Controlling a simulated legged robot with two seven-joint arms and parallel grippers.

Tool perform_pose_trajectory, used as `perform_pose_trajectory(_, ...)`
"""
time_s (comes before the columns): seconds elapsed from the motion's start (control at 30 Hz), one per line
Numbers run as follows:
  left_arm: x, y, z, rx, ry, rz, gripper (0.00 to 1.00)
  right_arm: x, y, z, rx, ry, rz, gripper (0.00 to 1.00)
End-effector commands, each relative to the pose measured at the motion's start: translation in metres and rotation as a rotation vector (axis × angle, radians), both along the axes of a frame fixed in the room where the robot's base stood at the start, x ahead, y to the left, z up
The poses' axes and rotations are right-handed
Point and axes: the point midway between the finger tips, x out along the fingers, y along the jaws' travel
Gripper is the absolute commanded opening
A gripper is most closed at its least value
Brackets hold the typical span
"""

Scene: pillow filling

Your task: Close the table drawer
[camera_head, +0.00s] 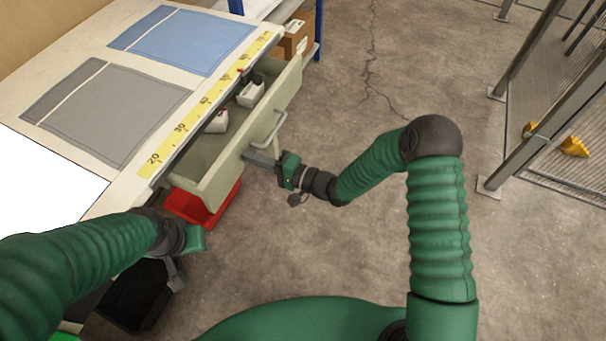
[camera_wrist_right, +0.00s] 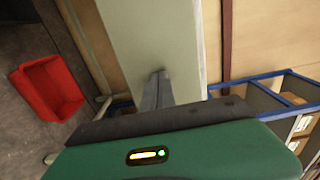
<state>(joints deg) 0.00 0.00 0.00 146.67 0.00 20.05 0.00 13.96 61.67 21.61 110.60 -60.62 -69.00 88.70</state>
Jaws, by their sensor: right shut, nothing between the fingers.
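The table drawer (camera_head: 246,140) is pulled open from the table's side. Its pale front panel has a grey bar handle (camera_head: 268,131). Two white items with dark tops lie inside. My right gripper (camera_head: 250,156) is shut and empty, its fingertips at the drawer front just below the handle. In the right wrist view the fingers (camera_wrist_right: 157,88) point at the pale drawer front (camera_wrist_right: 155,35) and seem to meet it; exact contact is hard to tell. My left gripper (camera_head: 176,282) hangs at the lower left, away from the drawer; its finger opening is unclear.
The table top (camera_head: 105,60) holds a grey cloth (camera_head: 110,110), a blue cloth (camera_head: 185,40) and a yellow ruler strip (camera_head: 205,108). A red bin (camera_head: 200,208) sits below the drawer, a black bin (camera_head: 132,295) nearer. Floor to the right is clear up to the metal fence.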

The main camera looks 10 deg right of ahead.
Motion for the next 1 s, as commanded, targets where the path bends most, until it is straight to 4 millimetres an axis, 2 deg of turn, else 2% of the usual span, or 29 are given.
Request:
perform_pose_trajectory(0.03,0.0,0.0,-0.002,0.0,0.0,0.0,0.36,0.007,0.013,-0.001,0.001,-0.002,0.003,0.0)
perform_pose_trajectory(0.2,0.0,0.0,-0.01,0.0,0.0,0.0,0.36,0.034,0.051,-0.002,0.002,-0.003,0.002,0.0)
perform_pose_trajectory(0.5,0.0,0.0,-0.027,0.0,0.0,0.0,0.36,0.07,0.104,-0.003,0.001,-0.002,0.0,0.0)
perform_pose_trajectory(0.7,0.0,0.0,-0.033,0.0,0.0,0.0,0.36,0.083,0.123,-0.001,0.0,-0.002,0.0,0.0)
perform_pose_trajectory(1.0,0.0,0.0,-0.035,0.0,0.0,0.0,0.36,0.089,0.132,0.001,0.002,0.0,0.0,0.0)
